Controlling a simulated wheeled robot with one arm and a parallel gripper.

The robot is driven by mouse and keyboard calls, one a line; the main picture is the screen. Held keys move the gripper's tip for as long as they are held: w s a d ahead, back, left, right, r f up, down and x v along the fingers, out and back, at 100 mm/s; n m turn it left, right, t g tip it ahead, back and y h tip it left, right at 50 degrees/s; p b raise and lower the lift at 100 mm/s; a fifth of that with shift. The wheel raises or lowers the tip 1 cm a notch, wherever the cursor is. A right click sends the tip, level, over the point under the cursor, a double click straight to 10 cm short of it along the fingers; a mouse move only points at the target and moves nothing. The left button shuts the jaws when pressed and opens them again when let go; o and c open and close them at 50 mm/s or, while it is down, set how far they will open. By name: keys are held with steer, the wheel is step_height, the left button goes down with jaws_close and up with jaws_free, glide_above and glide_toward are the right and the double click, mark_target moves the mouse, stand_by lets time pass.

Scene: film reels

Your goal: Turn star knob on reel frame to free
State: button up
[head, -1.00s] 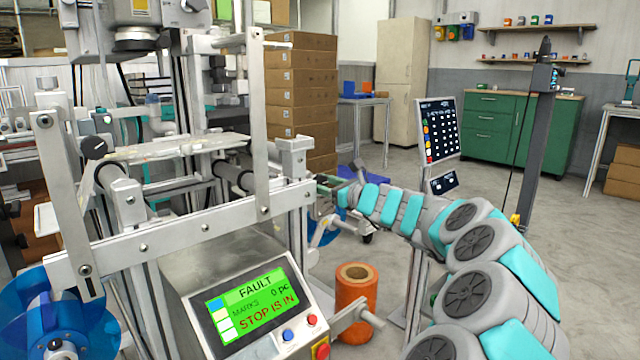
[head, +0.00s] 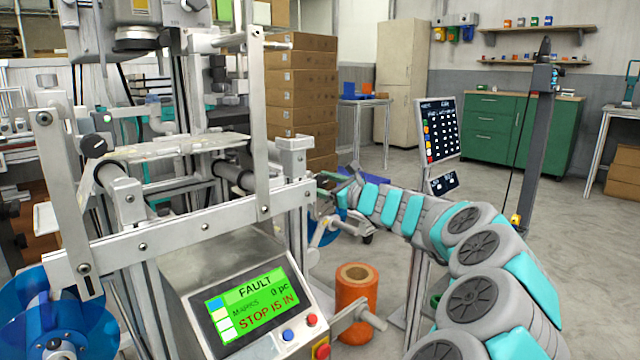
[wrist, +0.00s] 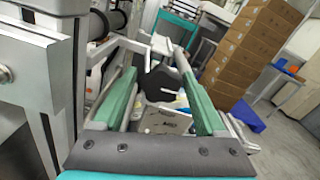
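A dark, lobed knob (wrist: 160,84) shows in the wrist view, between the two green fingers of my gripper (wrist: 156,64). The fingers stand wide apart, one on each side of the knob. I cannot tell whether either finger touches it. In the head view my gripper (head: 328,185) is at the right end of the grey reel frame (head: 190,232), small and partly hidden by its post. The knob between the fingers cannot be made out there. Another black knob (head: 93,147) with a white mark is on the frame's left side.
A panel screen (head: 250,302) reads FAULT and STOP IS IN. An orange roll (head: 357,300) stands below my arm. A tablet on a stand (head: 438,130) is behind the arm. Stacked cartons (head: 302,95) are behind the frame. The frame's metal bar (wrist: 35,55) is close on the left in the wrist view.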

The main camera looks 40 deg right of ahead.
steer(key=shift+o, duration=0.6)
steer(key=shift+s+d, duration=0.1)
steer(key=shift+s, duration=0.2)
steer(key=s, duration=0.7)
steer(key=shift+d, duration=0.25)
steer(key=shift+s, duration=0.1)
